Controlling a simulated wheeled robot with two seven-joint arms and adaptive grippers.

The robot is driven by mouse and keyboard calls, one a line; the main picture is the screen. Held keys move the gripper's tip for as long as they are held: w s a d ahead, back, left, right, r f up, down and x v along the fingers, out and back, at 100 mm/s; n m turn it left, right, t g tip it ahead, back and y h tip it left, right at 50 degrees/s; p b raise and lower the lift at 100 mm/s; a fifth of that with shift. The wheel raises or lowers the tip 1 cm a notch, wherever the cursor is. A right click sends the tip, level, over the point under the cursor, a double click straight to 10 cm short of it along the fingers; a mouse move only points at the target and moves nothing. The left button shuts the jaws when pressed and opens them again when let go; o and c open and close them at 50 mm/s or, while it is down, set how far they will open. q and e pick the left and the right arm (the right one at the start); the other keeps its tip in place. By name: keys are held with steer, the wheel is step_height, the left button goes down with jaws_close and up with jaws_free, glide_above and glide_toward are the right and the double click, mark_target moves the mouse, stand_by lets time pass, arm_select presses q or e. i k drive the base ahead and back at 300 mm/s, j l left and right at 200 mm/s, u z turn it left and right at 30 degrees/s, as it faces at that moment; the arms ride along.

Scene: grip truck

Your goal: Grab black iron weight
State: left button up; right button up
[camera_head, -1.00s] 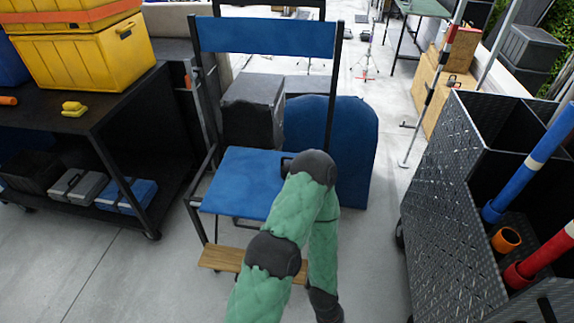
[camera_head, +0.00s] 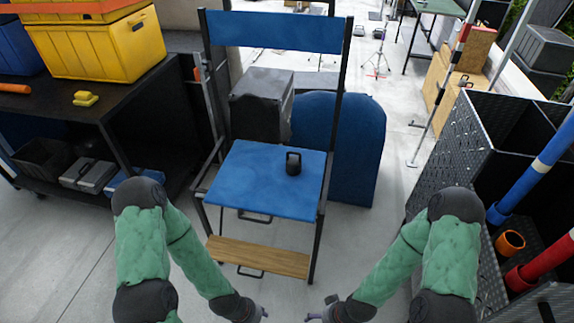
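A small black iron weight (camera_head: 293,163) with a handle loop stands upright on the blue seat (camera_head: 250,182) of a tall folding chair, right of the seat's middle. My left gripper (camera_head: 262,312) is low in the picture, in front of the chair's footrest and apart from the weight. My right gripper (camera_head: 318,315) is also low, just right of the left one, and away from the weight. Both grippers are small and partly cut by the bottom edge, so their finger opening is unclear.
The chair has a wooden footrest (camera_head: 258,257) and a blue backrest (camera_head: 275,32). A black shelf with a yellow crate (camera_head: 105,48) stands left. A black metal cart (camera_head: 470,140) with pipes stands right. A blue rounded panel (camera_head: 355,150) is behind the chair.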

mark_target(293, 163)
steer(key=i+u, duration=0.7)
steer(key=i, duration=0.15)
